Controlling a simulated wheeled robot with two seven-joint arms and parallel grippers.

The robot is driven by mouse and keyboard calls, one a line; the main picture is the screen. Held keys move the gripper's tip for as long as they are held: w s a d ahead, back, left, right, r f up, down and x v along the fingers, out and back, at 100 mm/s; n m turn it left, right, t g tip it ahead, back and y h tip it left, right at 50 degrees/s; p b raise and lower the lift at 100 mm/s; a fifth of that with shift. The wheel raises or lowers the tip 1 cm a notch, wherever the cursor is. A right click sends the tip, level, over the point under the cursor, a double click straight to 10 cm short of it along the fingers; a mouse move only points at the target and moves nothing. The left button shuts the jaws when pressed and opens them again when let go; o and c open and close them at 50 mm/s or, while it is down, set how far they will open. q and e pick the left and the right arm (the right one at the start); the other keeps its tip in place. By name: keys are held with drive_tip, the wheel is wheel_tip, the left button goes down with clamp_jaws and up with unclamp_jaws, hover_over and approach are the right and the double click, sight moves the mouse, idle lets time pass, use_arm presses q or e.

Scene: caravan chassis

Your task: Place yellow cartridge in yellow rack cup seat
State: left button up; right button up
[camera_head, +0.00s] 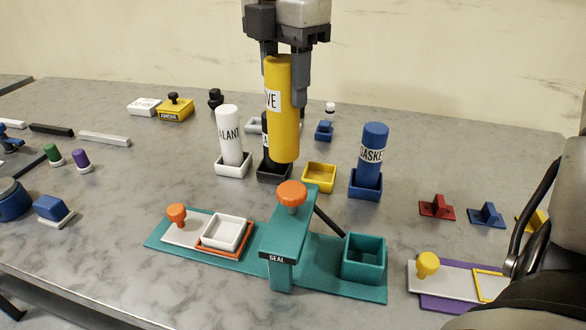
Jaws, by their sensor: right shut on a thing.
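The yellow cartridge (284,125) hangs upright in my right gripper (284,88), which is shut on its upper part. Part of its label shows on the left side. Its lower end appears a little up and left of the yellow cup seat (319,184) in the picture, and overlaps the black cartridge and cup behind it. The yellow cup seat is an open square cup, and it looks empty. My left gripper is not in view.
The white cartridge (230,140) in a white cup and the blue cartridge (370,160) in a blue cup flank the yellow cup. A black cup (274,175) adjoins on the left. The teal seal press (290,240) with an orange knob stands in front.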

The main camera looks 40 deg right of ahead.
drive_tip(key=shift+s+f, duration=0.1)
drive_tip(key=shift+f, duration=0.75)
drive_tip(key=shift+d+f, duration=0.2)
drive_tip(key=shift+d, duration=0.05)
use_arm(q)
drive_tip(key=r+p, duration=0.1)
drive_tip(key=p, duration=0.2)
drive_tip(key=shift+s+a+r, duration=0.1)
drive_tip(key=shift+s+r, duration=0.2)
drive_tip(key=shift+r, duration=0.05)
use_arm(e)
drive_tip(key=w+d+f, duration=0.2)
drive_tip(key=d+f, duration=0.4)
drive_tip(key=w+d+f, duration=0.3)
drive_tip(key=d+f, duration=0.3)
drive_tip(key=shift+w+d+f, duration=0.15)
drive_tip(key=shift+w+f, duration=0.1)
drive_tip(key=shift+f, duration=0.15)
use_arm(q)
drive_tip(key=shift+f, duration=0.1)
